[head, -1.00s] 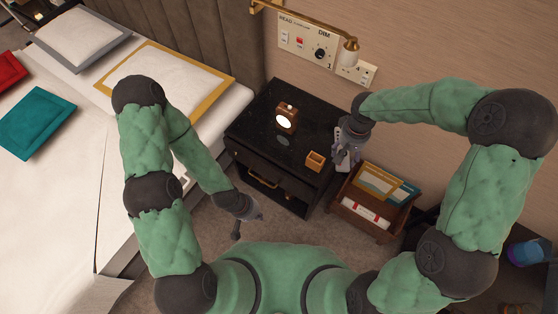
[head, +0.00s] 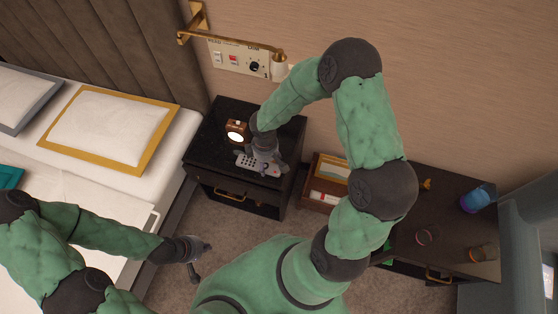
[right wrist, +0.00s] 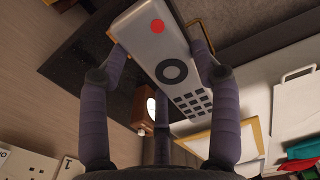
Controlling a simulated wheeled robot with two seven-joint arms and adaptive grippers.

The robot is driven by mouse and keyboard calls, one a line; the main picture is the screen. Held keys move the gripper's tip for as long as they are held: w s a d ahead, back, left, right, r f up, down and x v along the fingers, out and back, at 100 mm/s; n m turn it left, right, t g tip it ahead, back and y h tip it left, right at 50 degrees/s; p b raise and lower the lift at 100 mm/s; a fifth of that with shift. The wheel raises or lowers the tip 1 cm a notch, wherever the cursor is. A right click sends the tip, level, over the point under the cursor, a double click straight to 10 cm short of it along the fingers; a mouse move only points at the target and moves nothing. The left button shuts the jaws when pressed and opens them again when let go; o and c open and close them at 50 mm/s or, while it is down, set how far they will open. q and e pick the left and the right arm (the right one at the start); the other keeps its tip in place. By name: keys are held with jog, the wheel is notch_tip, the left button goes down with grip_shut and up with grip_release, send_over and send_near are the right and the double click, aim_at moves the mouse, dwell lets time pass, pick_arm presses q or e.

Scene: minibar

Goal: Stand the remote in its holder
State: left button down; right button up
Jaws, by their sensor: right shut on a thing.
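The remote (head: 249,161) is light grey with dark buttons, and my right gripper (head: 268,158) is shut on it above the black nightstand (head: 205,155). In the right wrist view, the remote (right wrist: 168,62) lies between the two fingers of the right gripper (right wrist: 158,50), with its red button and dark ring showing. My left gripper (head: 199,261) is open and empty over the floor beside the bed.
A brown rack (head: 315,194) of papers stands right of the nightstand. A dark table (head: 448,222) with cups is further right.

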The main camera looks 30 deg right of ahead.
jog(key=w+d+f+b, duration=0.1)
jog(key=d+f, duration=0.1)
jog(key=f, duration=0.1)
jog(key=w+d+f+b, duration=0.1)
jog(key=d+f, duration=0.2)
jog(key=f, duration=0.1)
jog(key=w+d+f+b, duration=0.1)
jog(key=d+f, duration=0.2)
jog(key=shift+w+f+b, duration=0.2)
jog(key=shift+f+b, duration=0.15)
jog(key=shift+r, duration=0.1)
jog(key=shift+f+b, duration=0.4)
jog(key=shift+f, duration=0.1)
jog(key=o, duration=1.2)
jog(key=shift+r, duration=0.15)
